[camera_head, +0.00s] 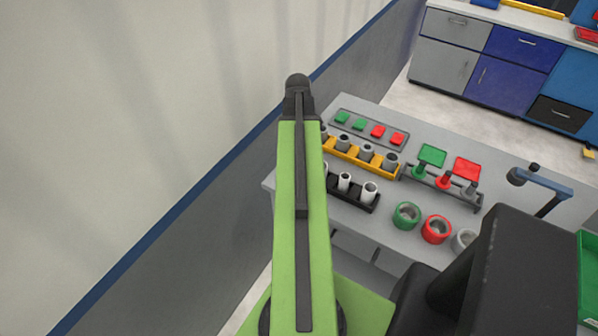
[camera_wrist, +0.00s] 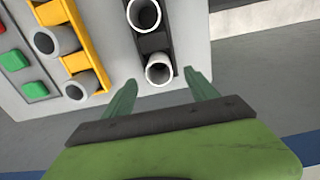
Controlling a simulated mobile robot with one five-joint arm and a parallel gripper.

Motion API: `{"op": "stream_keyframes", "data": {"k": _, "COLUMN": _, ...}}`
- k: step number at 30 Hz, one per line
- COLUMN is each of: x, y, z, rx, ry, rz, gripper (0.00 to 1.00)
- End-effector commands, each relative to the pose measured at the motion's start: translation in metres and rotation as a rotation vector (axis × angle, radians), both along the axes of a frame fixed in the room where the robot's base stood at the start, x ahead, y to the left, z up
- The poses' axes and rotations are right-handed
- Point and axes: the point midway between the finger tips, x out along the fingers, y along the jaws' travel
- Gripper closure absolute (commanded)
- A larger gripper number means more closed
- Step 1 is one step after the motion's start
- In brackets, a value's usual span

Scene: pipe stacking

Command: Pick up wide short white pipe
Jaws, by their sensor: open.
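Upright white pipes stand in a black rack, one near its middle (camera_head: 344,182) and one at its right end (camera_head: 370,192); another at the left end is mostly hidden by my green arm. A wider, short, whitish ring-like pipe (camera_head: 463,242) stands at the table's front, partly hidden behind a dark part. In the wrist view, my gripper (camera_wrist: 161,78) is open, with one green finger on each side of the end white pipe (camera_wrist: 159,69) in the black rack. Whether the fingers touch it cannot be told. Another white pipe (camera_wrist: 144,14) stands farther along that rack.
A yellow rack (camera_head: 352,156) of grey pipes stands behind the black rack (camera_head: 352,202). Wide green (camera_head: 407,215) and red (camera_head: 436,229) pipes stand to its right. A grey rack (camera_head: 447,191) holds red and green pieces. A wall runs along the left.

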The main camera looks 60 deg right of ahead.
Motion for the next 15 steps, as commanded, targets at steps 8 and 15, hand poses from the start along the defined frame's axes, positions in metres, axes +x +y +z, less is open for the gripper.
{"op": "stream_keyframes", "data": {"k": 8, "x": 0.0, "y": -0.001, "z": -0.018, "rx": 0.0, "ry": 0.0, "rz": -0.001, "gripper": 0.33}}
{"op": "stream_keyframes", "data": {"k": 15, "x": -0.001, "y": -0.002, "z": -0.054, "rx": 0.001, "ry": -0.002, "rz": -0.001, "gripper": 0.33}}
